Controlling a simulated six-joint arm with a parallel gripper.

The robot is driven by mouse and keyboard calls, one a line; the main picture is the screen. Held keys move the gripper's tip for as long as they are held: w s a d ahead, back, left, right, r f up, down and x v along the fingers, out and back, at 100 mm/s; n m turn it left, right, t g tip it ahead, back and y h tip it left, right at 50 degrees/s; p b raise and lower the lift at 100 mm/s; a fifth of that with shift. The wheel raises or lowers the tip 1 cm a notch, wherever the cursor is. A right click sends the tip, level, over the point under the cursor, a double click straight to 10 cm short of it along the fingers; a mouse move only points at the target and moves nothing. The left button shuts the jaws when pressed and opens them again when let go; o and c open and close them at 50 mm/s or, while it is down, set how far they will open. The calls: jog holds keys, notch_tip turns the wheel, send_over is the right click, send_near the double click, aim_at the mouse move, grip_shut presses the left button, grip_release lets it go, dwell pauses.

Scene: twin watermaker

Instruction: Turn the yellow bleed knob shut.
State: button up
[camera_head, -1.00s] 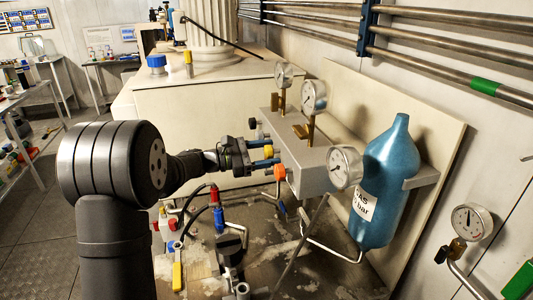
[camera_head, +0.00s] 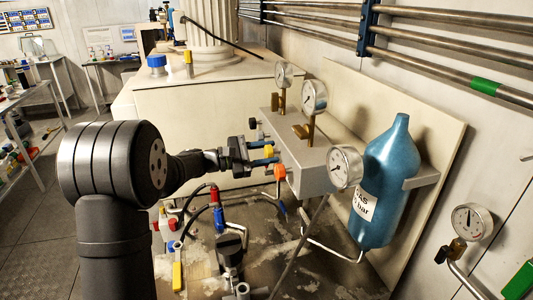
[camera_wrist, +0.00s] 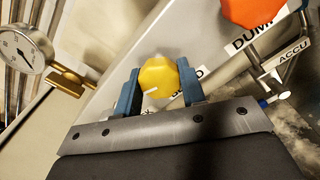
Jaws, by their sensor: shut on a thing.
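The yellow bleed knob (camera_wrist: 158,78) is on the face of the grey manifold block (camera_head: 312,177). In the wrist view it shows as a yellow, many-sided knob with a short white mark on its front. My gripper (camera_wrist: 160,90) has one blue finger on each side of the knob and is shut on it. In the head view my gripper (camera_head: 265,155) reaches the block from the left, and a little of the yellow knob (camera_head: 268,151) shows between the blue fingers. A label beside the knob is partly hidden by the right finger.
An orange knob (camera_wrist: 253,10) above a DUMP label sits close by on the block. A black knob (camera_head: 253,123) is on the block's far end. Gauges (camera_head: 345,167) stand on the block, and a blue accumulator bottle (camera_head: 389,185) is to its right. Pipes and hoses run below.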

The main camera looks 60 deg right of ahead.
jog(key=m, duration=1.1)
jog(key=shift+m, duration=1.6)
jog(key=o, duration=1)
jog(key=v, duration=1.7)
jog(key=shift+w, duration=0.2)
